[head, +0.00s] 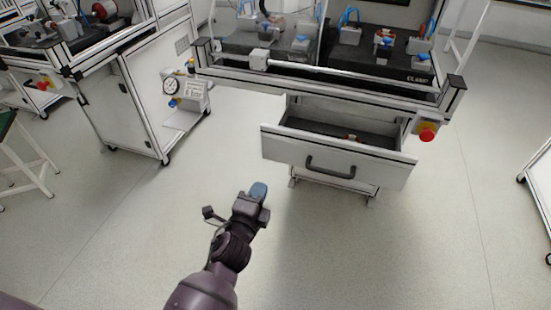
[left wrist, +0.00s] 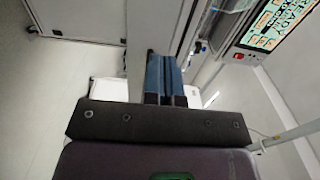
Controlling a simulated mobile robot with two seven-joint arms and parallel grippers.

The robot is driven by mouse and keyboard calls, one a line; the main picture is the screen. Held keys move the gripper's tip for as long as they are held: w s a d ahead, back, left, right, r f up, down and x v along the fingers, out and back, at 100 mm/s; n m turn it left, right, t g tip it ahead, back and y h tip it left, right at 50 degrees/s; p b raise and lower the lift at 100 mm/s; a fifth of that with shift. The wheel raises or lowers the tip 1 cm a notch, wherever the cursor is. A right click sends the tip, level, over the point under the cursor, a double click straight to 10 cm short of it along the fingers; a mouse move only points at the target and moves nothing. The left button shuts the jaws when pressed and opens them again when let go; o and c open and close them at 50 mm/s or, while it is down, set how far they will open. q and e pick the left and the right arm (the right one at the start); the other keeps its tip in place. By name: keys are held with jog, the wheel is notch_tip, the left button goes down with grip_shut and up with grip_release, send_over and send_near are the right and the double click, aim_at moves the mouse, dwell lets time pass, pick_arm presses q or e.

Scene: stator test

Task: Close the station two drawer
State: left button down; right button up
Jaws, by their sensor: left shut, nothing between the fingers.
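The drawer (head: 336,158) under the station at the right of the head view is pulled open. It has a white front with a dark bar handle (head: 330,167), and a small item lies inside it. My left gripper (head: 258,190) is in front of the drawer, to the left of and below its handle, apart from it. Its blue fingers (left wrist: 165,77) are shut together and empty in the left wrist view. The drawer cannot be made out clearly in the left wrist view. My right gripper is not in view.
The station bench (head: 330,77) stands above the drawer, with a red emergency button (head: 427,134) at its right. Another white cabinet (head: 135,100) and a pressure gauge (head: 171,87) stand to the left. The floor (head: 380,250) in front is clear. A lit screen (left wrist: 269,25) shows in the left wrist view.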

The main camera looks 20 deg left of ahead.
pick_arm(q)
jog(key=b, duration=0.1)
send_near(278, 149)
jog(key=w, duration=0.5)
jog(key=shift+w+f, duration=0.2)
jog(key=shift+w, duration=0.45)
jog(key=shift+w+r+b, duration=0.1)
jog(key=shift+w+b, duration=0.25)
jog(key=shift+w, duration=0.3)
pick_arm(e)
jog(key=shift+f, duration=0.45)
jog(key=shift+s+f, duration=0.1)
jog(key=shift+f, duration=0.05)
